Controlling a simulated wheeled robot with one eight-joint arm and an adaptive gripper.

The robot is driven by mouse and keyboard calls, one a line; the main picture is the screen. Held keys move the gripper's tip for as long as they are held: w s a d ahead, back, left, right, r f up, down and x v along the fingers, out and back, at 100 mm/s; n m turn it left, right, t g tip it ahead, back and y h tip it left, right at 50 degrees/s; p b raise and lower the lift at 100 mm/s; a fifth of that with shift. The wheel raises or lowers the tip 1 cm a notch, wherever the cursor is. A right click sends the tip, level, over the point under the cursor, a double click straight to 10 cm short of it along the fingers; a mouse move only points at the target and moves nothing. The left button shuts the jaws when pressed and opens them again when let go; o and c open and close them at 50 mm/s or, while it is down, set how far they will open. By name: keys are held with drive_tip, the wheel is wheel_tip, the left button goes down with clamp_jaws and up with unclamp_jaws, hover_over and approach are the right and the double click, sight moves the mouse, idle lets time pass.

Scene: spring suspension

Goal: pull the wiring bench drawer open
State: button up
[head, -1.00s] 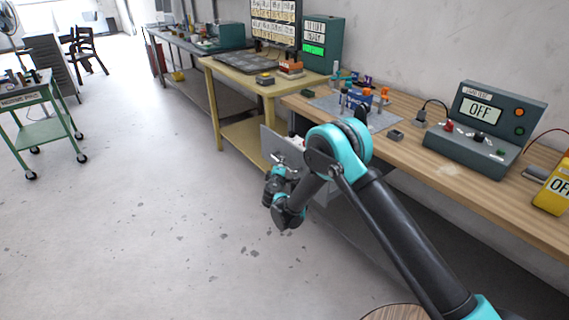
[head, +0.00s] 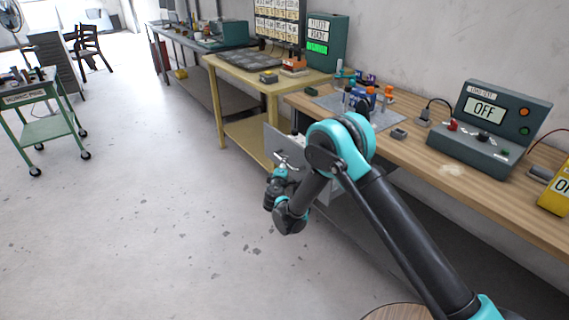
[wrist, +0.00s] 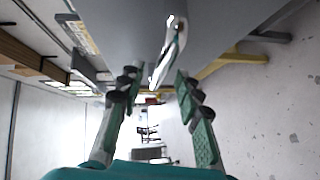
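The drawer (head: 283,143) of the wiring bench has a grey front with a bright metal bar handle (head: 288,161). The front stands out from under the wooden bench top, and a little of the inside shows behind it, so the drawer is partly open. My gripper (wrist: 156,74) is open in the wrist view, its two fingers apart. The handle (wrist: 168,52) lies just ahead of and partly between the fingertips; I cannot tell whether they touch it. In the head view my wrist hides most of the gripper, and my arm covers the drawer's right part.
The wooden bench (head: 440,170) carries a grey mat with small parts and a green test box (head: 485,125) reading OFF. A yellow bench (head: 222,120) stands beyond. A green cart (head: 48,130) stands at far left. The floor left of the drawer is clear.

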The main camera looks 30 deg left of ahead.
drive_tip(key=v, duration=0.9)
